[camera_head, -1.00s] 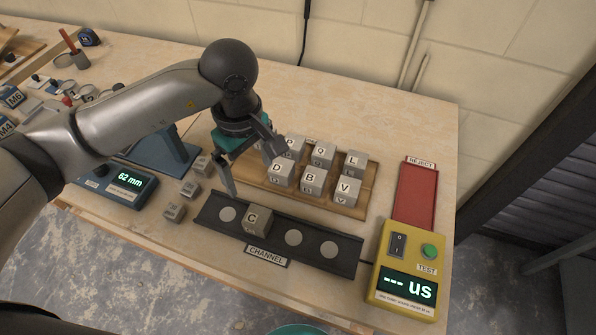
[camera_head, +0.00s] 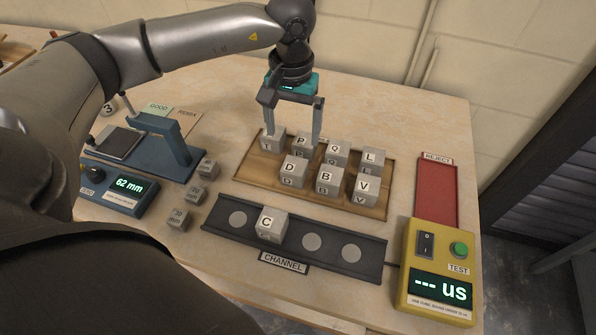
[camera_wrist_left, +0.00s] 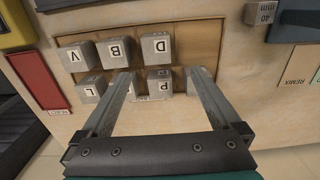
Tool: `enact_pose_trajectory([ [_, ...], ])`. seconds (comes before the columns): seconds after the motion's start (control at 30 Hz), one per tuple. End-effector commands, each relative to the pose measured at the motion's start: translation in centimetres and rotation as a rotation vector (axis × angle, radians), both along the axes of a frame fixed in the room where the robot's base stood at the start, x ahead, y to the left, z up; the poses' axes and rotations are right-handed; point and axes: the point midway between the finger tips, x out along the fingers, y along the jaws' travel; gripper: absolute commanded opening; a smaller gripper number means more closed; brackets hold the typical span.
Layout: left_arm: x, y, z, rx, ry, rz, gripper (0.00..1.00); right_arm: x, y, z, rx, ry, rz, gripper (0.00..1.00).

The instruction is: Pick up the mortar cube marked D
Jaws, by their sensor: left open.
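The mortar cube marked D (camera_head: 293,170) is a grey cube at the left of the front row on a wooden tray (camera_head: 245,172); it also shows in the wrist view (camera_wrist_left: 156,50). My left gripper (camera_head: 292,138) is open and empty, pointing down behind cube D, over the back row near cube P (camera_head: 301,145). In the wrist view, cube P (camera_wrist_left: 160,82) appears between the fingers (camera_wrist_left: 161,76), with D beyond them. A finger partly hides the leftmost back cube (camera_head: 272,141). My right gripper is out of view.
Cubes B (camera_head: 327,180) and V (camera_head: 366,188) stand right of D; Q (camera_head: 338,153) and L (camera_head: 371,160) stand behind. Cube C (camera_head: 271,223) sits in the dark channel (camera_head: 345,265) in front. A yellow tester (camera_head: 437,270) and red reject strip (camera_head: 437,190) are at right.

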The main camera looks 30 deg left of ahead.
Motion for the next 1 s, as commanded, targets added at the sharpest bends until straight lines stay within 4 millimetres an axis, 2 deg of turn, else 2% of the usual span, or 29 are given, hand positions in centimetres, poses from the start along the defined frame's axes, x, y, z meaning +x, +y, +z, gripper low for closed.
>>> enact_pose_trajectory([
  [0.03, -0.1, 0.0, -1.3, 0.001, 0.005, 0.0, 0.97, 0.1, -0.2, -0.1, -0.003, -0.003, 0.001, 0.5],
  [0.2, -0.1, 0.0, -4.3, 0.0, 0.003, 0.0, 0.97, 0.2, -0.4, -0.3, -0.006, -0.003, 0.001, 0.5],
  [0.47, -0.1, -0.2, -6.1, 0.0, 0.001, -0.001, 0.97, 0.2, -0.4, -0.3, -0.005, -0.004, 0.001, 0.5],
  [0.7, -0.1, -0.6, -9.6, 0.0, 0.002, 0.001, 0.97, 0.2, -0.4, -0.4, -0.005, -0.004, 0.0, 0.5],
  [0.83, -0.1, -0.6, -10.6, 0.001, 0.0, 0.001, 0.97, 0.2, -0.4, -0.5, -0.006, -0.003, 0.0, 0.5],
  [1.0, -0.1, -0.6, -10.6, 0.0, -0.001, 0.001, 0.97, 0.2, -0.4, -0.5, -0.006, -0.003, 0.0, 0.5],
])
